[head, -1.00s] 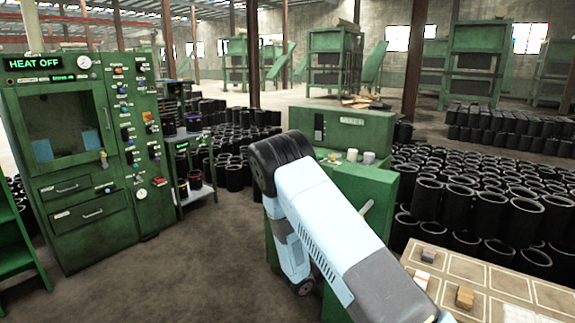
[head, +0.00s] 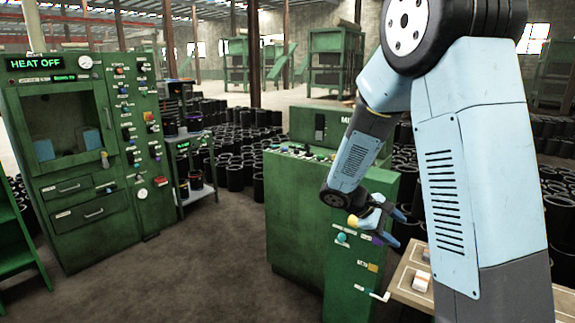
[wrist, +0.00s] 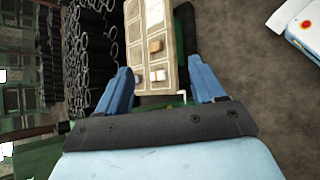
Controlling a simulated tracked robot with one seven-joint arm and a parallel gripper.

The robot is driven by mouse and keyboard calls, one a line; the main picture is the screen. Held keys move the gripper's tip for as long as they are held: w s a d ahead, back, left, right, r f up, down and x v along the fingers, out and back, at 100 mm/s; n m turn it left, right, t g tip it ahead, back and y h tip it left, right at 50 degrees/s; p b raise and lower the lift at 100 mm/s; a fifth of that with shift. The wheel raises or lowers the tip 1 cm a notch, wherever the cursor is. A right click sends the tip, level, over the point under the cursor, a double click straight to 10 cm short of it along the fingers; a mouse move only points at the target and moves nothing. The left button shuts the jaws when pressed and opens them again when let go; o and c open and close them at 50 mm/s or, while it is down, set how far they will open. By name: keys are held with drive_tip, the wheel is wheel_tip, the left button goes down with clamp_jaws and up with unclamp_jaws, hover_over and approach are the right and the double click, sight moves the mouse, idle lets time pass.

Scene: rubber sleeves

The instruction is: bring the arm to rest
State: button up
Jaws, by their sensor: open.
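My gripper (head: 396,229) shows in the head view, in front of the right side of the green control cabinet (head: 290,215). Its blue fingers point to the right, towards the tan board. In the wrist view my gripper (wrist: 163,82) has its two blue fingers spread wide apart, with nothing between them. My arm is bent, with its upper part standing tall at the right of the head view and its forearm folded down to the left. I cannot tell whether the fingers clear the cabinet.
A tan marked board (head: 403,290) with small blocks lies at lower right, partly behind my arm; in the wrist view the board (wrist: 151,65) lies beyond the fingers. Black sleeves (head: 237,175) stand behind. A green heater machine (head: 70,150) stands left. The floor between is clear.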

drive_tip(key=s+a+r+m+t+y, duration=0.2)
drive_tip(key=s+r+m+y, duration=0.2)
drive_tip(key=s+r, duration=0.4)
drive_tip(key=s+a+r+m+t+y, duration=0.3)
drive_tip(key=s+r, duration=0.6)
drive_tip(key=s, duration=0.6)
drive_tip(key=shift+s+a+r+m+y, duration=0.2)
drive_tip(key=shift+s+m+y, duration=0.2)
drive_tip(key=shift+m+y, duration=0.95)
drive_tip(key=shift+n+y, duration=0.35)
